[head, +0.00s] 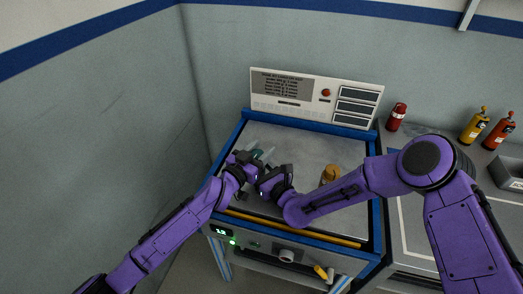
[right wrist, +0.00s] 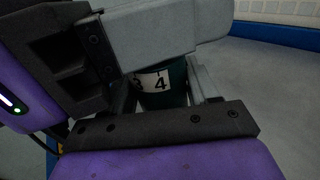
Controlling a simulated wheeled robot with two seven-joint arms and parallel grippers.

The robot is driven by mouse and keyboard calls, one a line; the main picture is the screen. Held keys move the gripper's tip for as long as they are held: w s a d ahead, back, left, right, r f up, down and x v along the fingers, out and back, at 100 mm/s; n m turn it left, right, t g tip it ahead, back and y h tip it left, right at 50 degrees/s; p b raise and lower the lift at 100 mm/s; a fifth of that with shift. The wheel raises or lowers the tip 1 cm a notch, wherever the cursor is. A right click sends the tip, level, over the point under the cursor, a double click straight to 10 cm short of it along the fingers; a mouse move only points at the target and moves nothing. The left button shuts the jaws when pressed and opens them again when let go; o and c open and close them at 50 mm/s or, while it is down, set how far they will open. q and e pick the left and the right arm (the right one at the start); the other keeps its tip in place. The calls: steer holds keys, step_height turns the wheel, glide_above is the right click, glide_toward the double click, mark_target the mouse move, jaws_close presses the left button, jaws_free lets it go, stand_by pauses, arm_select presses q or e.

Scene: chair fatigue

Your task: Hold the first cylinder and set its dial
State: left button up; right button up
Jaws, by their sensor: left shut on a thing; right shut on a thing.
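A dark green cylinder (right wrist: 172,98) with a white number band shows in the right wrist view, with a 4 facing the camera and part of a 3 at its left. In the head view a small bit of the green cylinder (head: 257,154) shows between my grippers on the bench's left half. My left gripper (head: 254,159) is shut on it, and my right gripper (head: 268,172) is shut on it from the right. A light grey finger block hides the cylinder's upper part in the right wrist view, where my right gripper (right wrist: 163,92) also shows.
An orange-brown cylinder (head: 329,174) stands on the grey bench top (head: 305,147), partly behind my right arm. A panel with a text display (head: 282,84) stands at the back.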

arm_select(q)
steer(key=shift+w+a+f, duration=0.15)
steer(key=shift+a+f, duration=0.05)
steer(key=shift+a, duration=0.05)
steer(key=o, duration=1)
steer(key=shift+c, duration=0.2)
steer(key=shift+r, duration=0.1)
steer(key=v, duration=1.2)
